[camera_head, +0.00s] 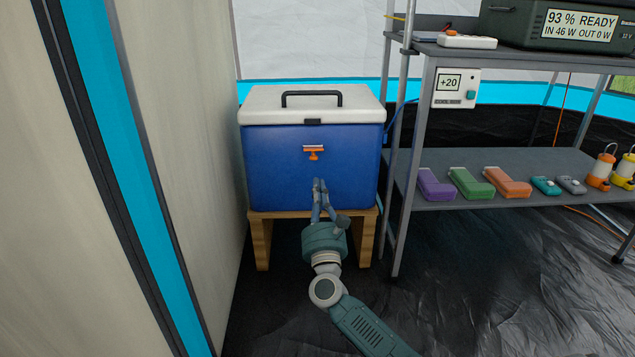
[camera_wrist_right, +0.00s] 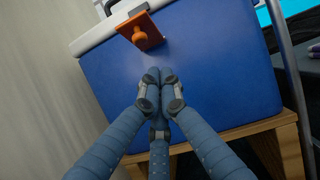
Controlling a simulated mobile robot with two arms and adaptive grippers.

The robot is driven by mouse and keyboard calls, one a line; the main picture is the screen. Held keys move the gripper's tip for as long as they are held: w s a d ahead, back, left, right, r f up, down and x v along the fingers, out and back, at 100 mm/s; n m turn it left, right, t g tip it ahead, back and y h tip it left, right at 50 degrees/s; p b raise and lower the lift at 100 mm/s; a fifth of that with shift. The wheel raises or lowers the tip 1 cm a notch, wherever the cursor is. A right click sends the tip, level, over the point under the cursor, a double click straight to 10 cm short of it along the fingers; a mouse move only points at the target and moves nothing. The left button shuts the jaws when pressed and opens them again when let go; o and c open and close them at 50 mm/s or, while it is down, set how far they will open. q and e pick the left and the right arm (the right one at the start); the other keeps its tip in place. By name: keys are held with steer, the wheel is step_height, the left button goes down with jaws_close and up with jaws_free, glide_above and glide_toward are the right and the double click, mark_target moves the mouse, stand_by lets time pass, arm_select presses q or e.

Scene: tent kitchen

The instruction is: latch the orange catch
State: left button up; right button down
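The orange catch (camera_head: 314,150) is on the upper front of a blue cooler box (camera_head: 270,165), below the rim of its white lid (camera_head: 270,103). It has a flat plate with a knob below it. A dark tab (camera_head: 313,122) sits above it at the lid's front edge; the two appear apart. The lid looks down. In the right wrist view the catch (camera_wrist_right: 141,33) is ahead of the fingertips. My right gripper (camera_head: 320,183) is below the catch, in front of the box, its fingers drawn together and empty. My left gripper is not in view.
The cooler stands on a wooden stand (camera_head: 262,240). A grey shelf unit (camera_head: 400,190) with several small items is close on the right. A tent wall (camera_head: 190,150) is close on the left. A black handle (camera_head: 311,94) stands up on the lid.

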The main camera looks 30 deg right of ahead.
mark_target(313, 153)
steer(key=r, duration=0.1)
steer(key=w+r, duration=0.1)
steer(key=r, duration=0.1)
steer(key=shift+d+r, duration=0.2)
steer(key=shift+r, duration=0.05)
